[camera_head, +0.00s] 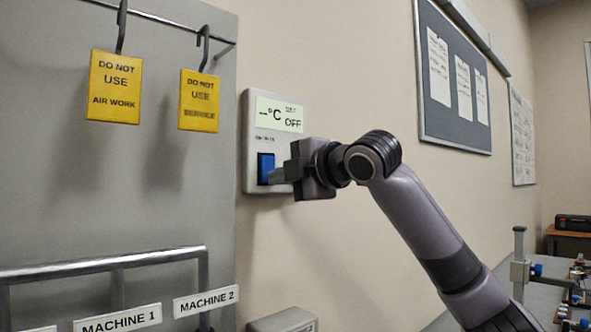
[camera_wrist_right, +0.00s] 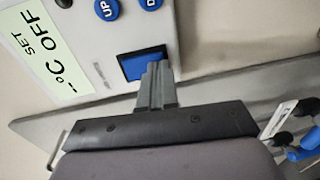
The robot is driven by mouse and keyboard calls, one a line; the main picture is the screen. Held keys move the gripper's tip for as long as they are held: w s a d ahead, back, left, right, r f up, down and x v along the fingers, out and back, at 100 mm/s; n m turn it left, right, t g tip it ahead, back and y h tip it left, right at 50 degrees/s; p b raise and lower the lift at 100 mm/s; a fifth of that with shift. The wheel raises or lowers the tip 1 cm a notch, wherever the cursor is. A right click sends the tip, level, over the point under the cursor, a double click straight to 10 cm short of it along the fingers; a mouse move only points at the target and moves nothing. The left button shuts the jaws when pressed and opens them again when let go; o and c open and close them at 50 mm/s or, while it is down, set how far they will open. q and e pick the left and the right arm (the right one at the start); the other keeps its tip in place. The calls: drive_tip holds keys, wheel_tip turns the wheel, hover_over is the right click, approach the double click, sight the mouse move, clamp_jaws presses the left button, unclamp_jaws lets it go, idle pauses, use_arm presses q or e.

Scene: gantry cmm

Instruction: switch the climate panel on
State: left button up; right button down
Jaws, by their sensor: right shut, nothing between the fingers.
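The climate panel (camera_head: 249,155) is a pale box on the beige wall in the head view. Its display (camera_head: 279,114) reads "--°C", "SET" and "OFF". A blue rocker switch (camera_head: 265,168) sits low on its face. My right gripper (camera_head: 273,176) is shut and empty, its fingertips at the blue switch; I cannot tell whether they touch it. In the right wrist view the shut fingers (camera_wrist_right: 157,75) overlap the blue switch (camera_wrist_right: 139,64). There the display (camera_wrist_right: 37,52) also reads "OFF", and blue UP (camera_wrist_right: 107,9) and D-marked (camera_wrist_right: 152,3) buttons show. My left gripper is not in view.
A grey board with yellow "DO NOT USE" tags (camera_head: 114,87) (camera_head: 199,101) on hooks stands left of the panel. A metal rail (camera_head: 110,262) with machine labels is below them. A dark noticeboard (camera_head: 453,85) hangs at right. A bench with equipment (camera_head: 520,270) is lower right.

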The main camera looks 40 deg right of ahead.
drive_tip(key=shift+w+f, duration=0.1)
drive_tip(key=shift+w, duration=0.05)
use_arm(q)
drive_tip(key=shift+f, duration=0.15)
use_arm(e)
drive_tip(key=shift+w+t, duration=0.25)
drive_tip(key=shift+t, duration=0.05)
drive_tip(key=shift+f, duration=0.1)
